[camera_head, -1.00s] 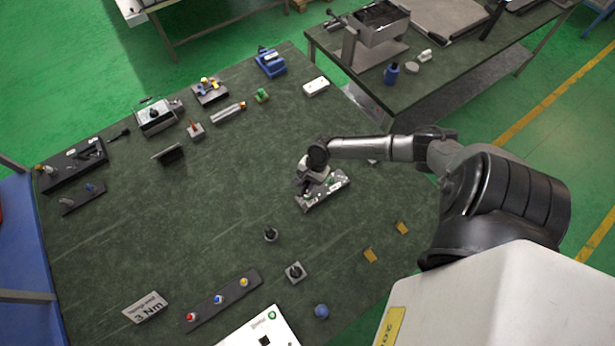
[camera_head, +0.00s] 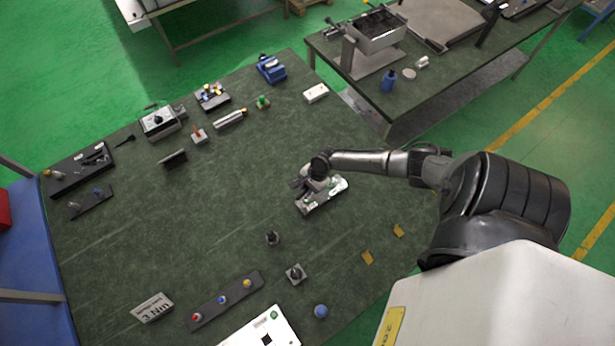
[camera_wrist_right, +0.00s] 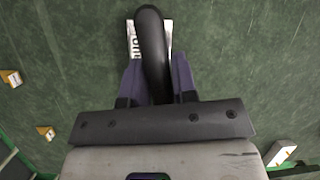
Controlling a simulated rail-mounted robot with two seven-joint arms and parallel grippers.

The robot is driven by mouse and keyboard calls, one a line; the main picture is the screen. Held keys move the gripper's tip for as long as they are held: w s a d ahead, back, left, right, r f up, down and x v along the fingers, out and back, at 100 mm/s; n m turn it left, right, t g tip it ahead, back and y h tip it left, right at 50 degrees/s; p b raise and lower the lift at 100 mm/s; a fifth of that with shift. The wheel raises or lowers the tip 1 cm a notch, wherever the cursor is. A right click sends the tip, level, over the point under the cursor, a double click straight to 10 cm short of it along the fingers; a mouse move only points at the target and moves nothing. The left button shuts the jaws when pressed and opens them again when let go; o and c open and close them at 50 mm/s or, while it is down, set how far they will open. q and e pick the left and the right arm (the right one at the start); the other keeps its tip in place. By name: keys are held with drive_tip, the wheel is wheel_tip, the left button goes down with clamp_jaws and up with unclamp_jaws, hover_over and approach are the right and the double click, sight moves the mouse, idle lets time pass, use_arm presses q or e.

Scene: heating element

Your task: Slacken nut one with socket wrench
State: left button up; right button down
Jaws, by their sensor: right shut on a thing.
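The heating element (camera_head: 334,193), a small metallic block with pale patches, sits on the green table near the middle of the head view. My right gripper (camera_head: 309,183) is low over its left end and hides part of it. In the right wrist view, my right gripper's fingers (camera_wrist_right: 157,88) are shut on a black rounded handle (camera_wrist_right: 150,40), which I take for the socket wrench. My left gripper is not in view.
Two small dark fittings (camera_head: 272,238) (camera_head: 295,272) stand in front of the block. A dark strip with coloured knobs (camera_head: 226,298) lies front left, and a white panel (camera_head: 262,332) at the front edge. Tools and fixtures line the back left. The table between is clear.

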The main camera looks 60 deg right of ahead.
idle(0.5)
drive_tip(key=shift+r+m+p, duration=0.15)
drive_tip(key=shift+m+p, duration=0.15)
drive_tip(key=shift+p, duration=0.25)
drive_tip(key=shift+m+p, duration=0.4)
drive_tip(key=shift+m+t+h, duration=0.4)
drive_tip(key=shift+m+t, duration=0.1)
drive_tip(key=shift+m, duration=0.9)
drive_tip(key=m+h, duration=0.1)
drive_tip(key=m, duration=0.2)
drive_tip(key=shift+a+t+h, duration=0.1)
drive_tip(key=shift+t+h, duration=0.2)
drive_tip(key=shift+t, duration=0.1)
drive_tip(key=shift+m, duration=0.5)
